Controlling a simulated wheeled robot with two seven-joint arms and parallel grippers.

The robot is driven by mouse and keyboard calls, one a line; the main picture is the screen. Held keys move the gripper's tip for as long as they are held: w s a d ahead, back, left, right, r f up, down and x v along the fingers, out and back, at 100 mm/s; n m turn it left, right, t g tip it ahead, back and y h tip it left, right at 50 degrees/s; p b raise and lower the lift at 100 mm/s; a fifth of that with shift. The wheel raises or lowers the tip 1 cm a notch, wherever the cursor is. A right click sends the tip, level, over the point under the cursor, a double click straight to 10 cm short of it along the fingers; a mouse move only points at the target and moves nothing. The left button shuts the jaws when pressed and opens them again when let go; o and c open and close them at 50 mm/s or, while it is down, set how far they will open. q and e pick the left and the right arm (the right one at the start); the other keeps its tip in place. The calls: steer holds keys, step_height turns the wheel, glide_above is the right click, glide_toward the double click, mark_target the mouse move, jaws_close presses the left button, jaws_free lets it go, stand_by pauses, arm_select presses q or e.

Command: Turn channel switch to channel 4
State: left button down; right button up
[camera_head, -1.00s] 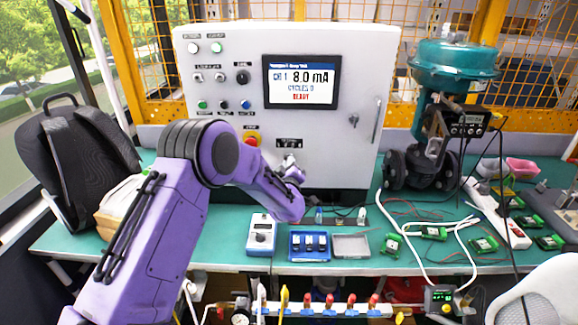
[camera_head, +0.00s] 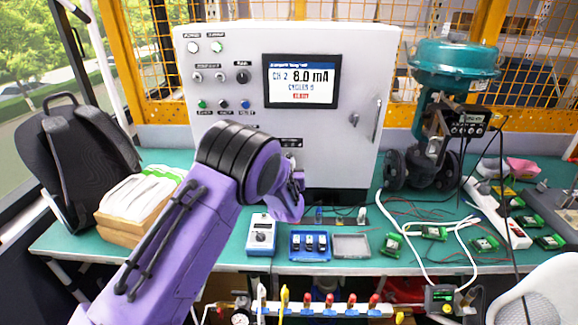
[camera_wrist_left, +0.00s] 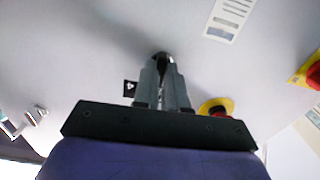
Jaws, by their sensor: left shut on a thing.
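The white control cabinet (camera_head: 350,60) stands at the back of the green bench. Its display (camera_head: 301,81) reads CH 2 and 8.0 mA. In the left wrist view, my left gripper (camera_wrist_left: 162,72) is shut on a dark round knob (camera_wrist_left: 162,57) on the cabinet face, mostly hidden between the fingers. A small black label (camera_wrist_left: 130,88) with a light mark like a 4 sits beside it. In the head view my purple left arm hides the knob and most of the gripper. My right gripper is not in view.
In the wrist view, red-and-yellow buttons (camera_wrist_left: 216,105) sit near the fingers and at the right edge. On the bench are a grey meter box (camera_head: 261,235), a blue tray (camera_head: 310,247) and a teal valve actuator (camera_head: 455,65). A backpack (camera_head: 75,160) leans at left.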

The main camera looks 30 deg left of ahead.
arm_select(q)
steer(key=shift+m+b, duration=0.85)
steer(key=shift+m, duration=3.95)
steer(key=c, duration=1.2)
jaws_free()
steer(key=shift+s, duration=0.1)
